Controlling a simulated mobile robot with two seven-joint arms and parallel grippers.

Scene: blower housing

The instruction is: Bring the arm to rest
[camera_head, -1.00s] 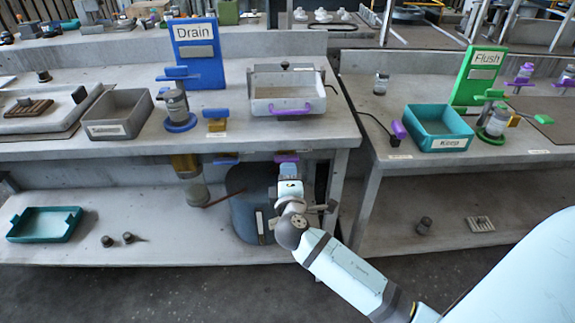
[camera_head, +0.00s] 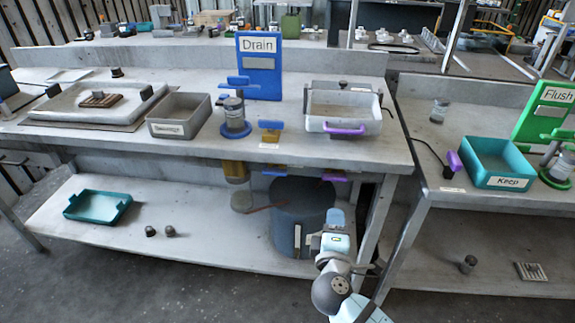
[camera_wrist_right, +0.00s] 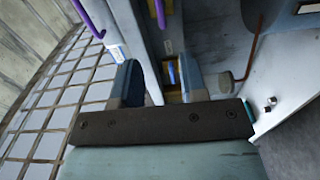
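My right gripper (camera_head: 335,218) shows in the head view low at the front edge of the left bench, in front of the dark round bin (camera_head: 303,205) on the lower shelf. Its arm comes up from the bottom edge. In the right wrist view the gripper's two fingers (camera_wrist_right: 160,84) stand apart with a gap between them, and nothing is held. Bench parts show beyond the gap, apart from the fingers as far as I can tell. My left gripper and arm are in neither view.
The left bench carries the blue Drain sign (camera_head: 260,66), a grey tray (camera_head: 179,116) and a white basin with a purple handle (camera_head: 343,108). The teal Keep bin (camera_head: 496,163) stands on the right bench. A table leg (camera_head: 384,225) is close right of my gripper. Floor is clear at front left.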

